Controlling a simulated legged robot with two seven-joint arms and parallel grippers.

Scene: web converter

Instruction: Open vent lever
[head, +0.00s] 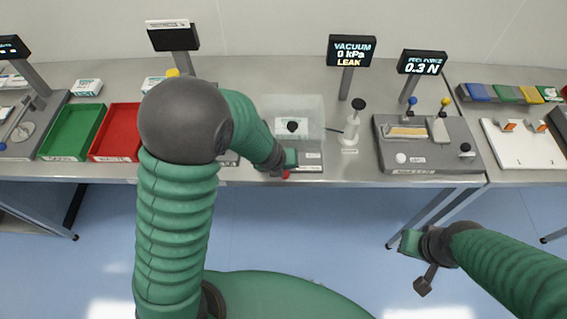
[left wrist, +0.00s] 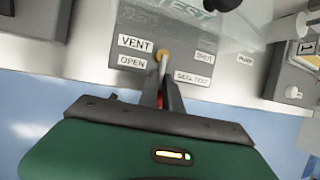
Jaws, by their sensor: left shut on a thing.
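In the head view my left gripper (head: 287,164) is at the front edge of the seal test station (head: 310,163) and hides the lever. My right gripper (head: 425,270) hangs in front of the table; its jaws are unclear.
The vacuum display (head: 352,50) reads 0 kPa LEAK. A clear cover (head: 308,104) with a black knob is behind my left gripper. Green and red trays (head: 116,145) are left.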

